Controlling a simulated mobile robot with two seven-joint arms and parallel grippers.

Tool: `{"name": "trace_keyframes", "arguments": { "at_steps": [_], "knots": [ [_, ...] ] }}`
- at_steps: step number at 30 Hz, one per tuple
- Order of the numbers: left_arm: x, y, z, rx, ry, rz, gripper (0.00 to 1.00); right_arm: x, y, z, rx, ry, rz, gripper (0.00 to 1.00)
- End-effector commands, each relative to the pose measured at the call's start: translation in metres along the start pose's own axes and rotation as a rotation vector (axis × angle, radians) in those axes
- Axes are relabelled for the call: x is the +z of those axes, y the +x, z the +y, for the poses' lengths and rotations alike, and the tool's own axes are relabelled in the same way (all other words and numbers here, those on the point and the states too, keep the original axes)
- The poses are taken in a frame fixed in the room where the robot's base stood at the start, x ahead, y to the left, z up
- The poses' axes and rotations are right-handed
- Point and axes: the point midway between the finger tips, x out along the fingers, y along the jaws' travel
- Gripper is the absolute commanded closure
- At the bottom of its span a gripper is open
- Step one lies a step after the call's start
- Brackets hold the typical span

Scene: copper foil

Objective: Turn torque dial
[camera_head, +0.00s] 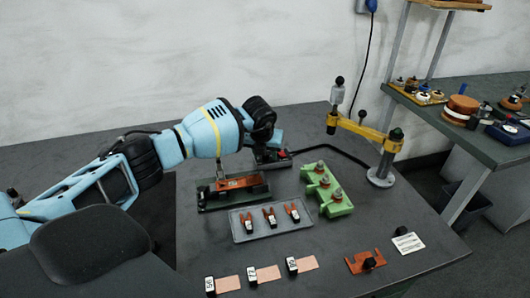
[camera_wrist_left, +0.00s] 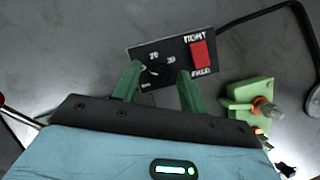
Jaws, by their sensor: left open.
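The torque dial (camera_wrist_left: 155,71) is a small dark knob on the face of a black control box (camera_wrist_left: 142,51), with white number marks around it. A red switch (camera_wrist_left: 200,54) sits to its right, between white lettering. In the wrist view my left gripper (camera_wrist_left: 160,72) is open, with its green fingers to the left and right of the dial; I cannot tell whether they touch it. In the head view my left wrist and hand hide most of the box (camera_head: 270,160). My right gripper is not in view.
A green block with several posts (camera_head: 327,190) stands right of the box. A grey tray (camera_head: 240,231) with copper clips and a dark fixture holding a copper strip (camera_head: 238,183) lie nearer. A yellow-armed stand (camera_head: 382,172) and a black cable are at the right.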

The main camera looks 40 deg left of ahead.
Motion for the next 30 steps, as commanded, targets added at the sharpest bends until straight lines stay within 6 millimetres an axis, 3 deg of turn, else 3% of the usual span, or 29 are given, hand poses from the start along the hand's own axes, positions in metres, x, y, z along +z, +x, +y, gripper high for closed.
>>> {"name": "trace_keyframes", "arguments": {
  "at_steps": [15, 30],
  "knots": [
    [0.002, -0.069, 0.000, -0.002, 0.000, -0.003, 0.57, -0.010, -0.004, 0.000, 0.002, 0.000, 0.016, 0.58],
    [0.001, -0.077, 0.000, -0.001, -0.001, -0.001, 0.57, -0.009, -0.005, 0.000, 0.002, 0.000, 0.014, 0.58]
  ]
}}
